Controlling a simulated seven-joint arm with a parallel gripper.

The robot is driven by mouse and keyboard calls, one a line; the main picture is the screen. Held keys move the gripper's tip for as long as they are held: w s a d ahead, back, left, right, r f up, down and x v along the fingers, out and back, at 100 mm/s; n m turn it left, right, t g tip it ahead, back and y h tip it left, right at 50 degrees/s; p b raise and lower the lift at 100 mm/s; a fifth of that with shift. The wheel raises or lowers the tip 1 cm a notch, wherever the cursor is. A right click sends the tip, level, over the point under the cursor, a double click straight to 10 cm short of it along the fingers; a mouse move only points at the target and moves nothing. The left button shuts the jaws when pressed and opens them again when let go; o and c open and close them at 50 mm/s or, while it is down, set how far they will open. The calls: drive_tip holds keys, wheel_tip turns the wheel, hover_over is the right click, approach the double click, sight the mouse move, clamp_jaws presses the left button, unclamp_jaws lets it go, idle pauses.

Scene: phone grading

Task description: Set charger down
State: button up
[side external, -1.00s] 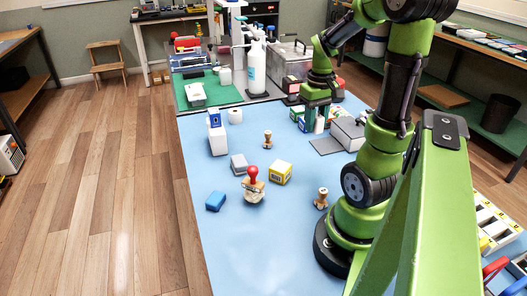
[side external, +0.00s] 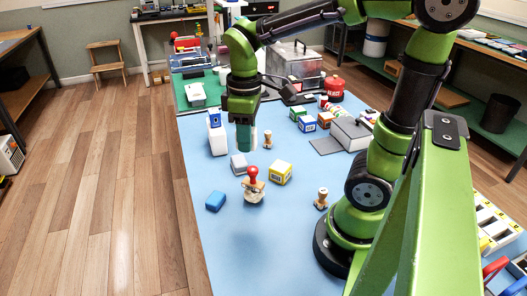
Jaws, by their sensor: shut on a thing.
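My gripper (side external: 244,138) points down over the left part of the blue mat (side external: 262,262), just behind and above a small grey block (side external: 239,165). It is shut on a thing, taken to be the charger. The green fingers hide that thing almost wholly, so its shape and its height above the mat cannot be told. A white bottle-like item with a blue top (side external: 216,135) stands close to the left of the fingers. A wooden stamp (side external: 268,141) stands close to their right.
A yellow box (side external: 281,173), a red-knobbed stamp (side external: 254,187), a blue block (side external: 215,201) and another wooden stamp (side external: 321,199) stand in front. Several small boxes (side external: 307,124) and a grey case (side external: 351,134) are at right. The mat's front is clear.

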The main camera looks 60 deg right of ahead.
drive_tip(key=s+a+n, duration=0.3)
drive_tip(key=a+n, duration=0.3)
drive_tip(key=a, duration=0.6)
hover_over(237, 244)
wheel_tip(237, 244, down, 15)
drive_tip(key=shift+f, duration=2.05)
drive_tip(key=shift+f, duration=0.15)
drive_tip(key=o, duration=1)
drive_tip(key=shift+o, duration=0.2)
